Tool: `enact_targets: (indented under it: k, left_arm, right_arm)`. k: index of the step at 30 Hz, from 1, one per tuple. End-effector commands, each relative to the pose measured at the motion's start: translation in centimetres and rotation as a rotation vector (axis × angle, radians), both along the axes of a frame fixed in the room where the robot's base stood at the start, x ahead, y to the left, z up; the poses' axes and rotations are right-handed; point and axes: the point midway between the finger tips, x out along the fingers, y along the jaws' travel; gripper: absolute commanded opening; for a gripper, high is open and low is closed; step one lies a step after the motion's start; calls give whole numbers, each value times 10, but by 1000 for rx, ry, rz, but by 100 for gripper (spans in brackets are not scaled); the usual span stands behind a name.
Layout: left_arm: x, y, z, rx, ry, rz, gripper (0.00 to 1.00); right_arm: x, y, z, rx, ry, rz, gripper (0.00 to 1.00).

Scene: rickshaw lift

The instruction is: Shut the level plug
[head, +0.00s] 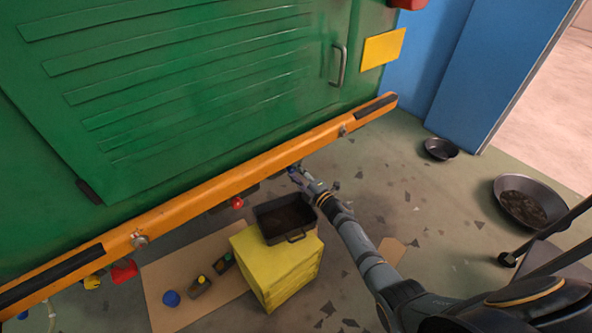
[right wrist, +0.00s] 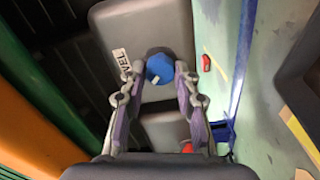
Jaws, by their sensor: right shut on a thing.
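The level plug is a round blue knob with a pale mark (right wrist: 159,66), set in a grey housing (right wrist: 160,25) beside a white label reading "LEVEL" (right wrist: 122,64). My right gripper (right wrist: 160,76) has its two fingers closed on either side of the blue plug. In the head view the right gripper (head: 297,173) reaches under the orange beam of the green machine, and most of the plug is hidden there. My left gripper is not in view.
The orange beam (head: 210,188) runs just above my right gripper. A dark pan (head: 284,219) sits on a yellow box (head: 277,267) close by. A red knob (head: 237,203) is to the left. Round pans (head: 441,149) lie on the floor at right.

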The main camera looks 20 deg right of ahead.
Motion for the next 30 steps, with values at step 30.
enact_targets:
  k: [30]
  left_arm:
    - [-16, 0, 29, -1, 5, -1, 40]
  right_arm:
    - [-1, 0, -1, 680, 251, -2, 0]
